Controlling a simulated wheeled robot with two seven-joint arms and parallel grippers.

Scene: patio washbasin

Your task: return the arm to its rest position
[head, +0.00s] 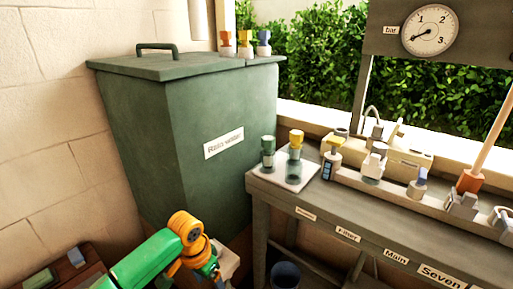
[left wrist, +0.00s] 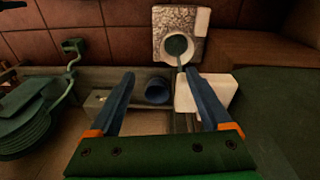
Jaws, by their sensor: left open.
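My left arm (head: 150,258), green with orange joints, comes in low from the left in the head view, in front of the dark green rain water bin (head: 195,165). My left gripper (left wrist: 160,74) shows in the left wrist view with its two blue-grey fingers spread apart. No object is held between them. In the head view its fingertips cannot be made out clearly. My right arm and right gripper are not in view.
A grey bench (head: 360,236) with several fittings stands right of the bin. A dark bucket (head: 286,275) is below it. The wrist view shows a coiled green hose (left wrist: 30,118), a pale stone basin (left wrist: 198,48) and a white block (left wrist: 222,92).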

